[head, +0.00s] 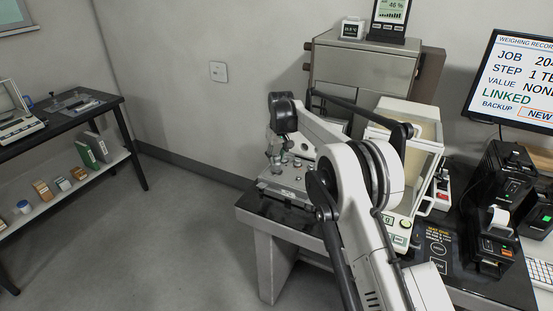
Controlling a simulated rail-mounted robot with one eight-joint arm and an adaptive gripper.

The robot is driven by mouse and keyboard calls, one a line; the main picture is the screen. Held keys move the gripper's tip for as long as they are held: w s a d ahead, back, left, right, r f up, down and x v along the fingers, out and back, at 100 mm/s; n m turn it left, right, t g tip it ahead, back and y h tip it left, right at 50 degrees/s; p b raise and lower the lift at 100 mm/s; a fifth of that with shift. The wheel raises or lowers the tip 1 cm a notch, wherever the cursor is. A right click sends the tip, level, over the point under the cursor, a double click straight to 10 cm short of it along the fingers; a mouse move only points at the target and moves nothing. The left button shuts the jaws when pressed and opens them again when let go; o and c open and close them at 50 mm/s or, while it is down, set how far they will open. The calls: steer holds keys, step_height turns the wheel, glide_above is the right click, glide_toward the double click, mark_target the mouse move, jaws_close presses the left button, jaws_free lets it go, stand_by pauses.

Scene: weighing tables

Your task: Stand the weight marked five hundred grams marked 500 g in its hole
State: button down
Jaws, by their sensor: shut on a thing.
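My gripper (275,154) points down over the grey weight block (268,186) at the left end of the weighing table. It is shut on a small metal weight, largely hidden between the fingers; its marking is too small to read. Several other small metal pieces stand on the block just right of the gripper. The holes in the block are too small or too covered to make out, and I cannot tell whether the held weight touches the block. My arm covers part of the table behind.
A glass-sided balance (413,165) stands right of the block, partly behind my arm. A grey cabinet (363,68) stands at the back. Black printers (498,190) and a monitor (518,75) are at the right. A dark side table (62,125) is at the left, with open floor between.

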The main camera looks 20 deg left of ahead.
steer(key=shift+f+b, duration=1.3)
steer(key=shift+f, duration=0.55)
stand_by(0.4)
steer(key=c, duration=1.4)
jaws_free()
steer(key=r, duration=0.8)
steer(key=s+d+r, duration=0.1)
steer(key=r, duration=0.3)
steer(key=shift+d, duration=0.1)
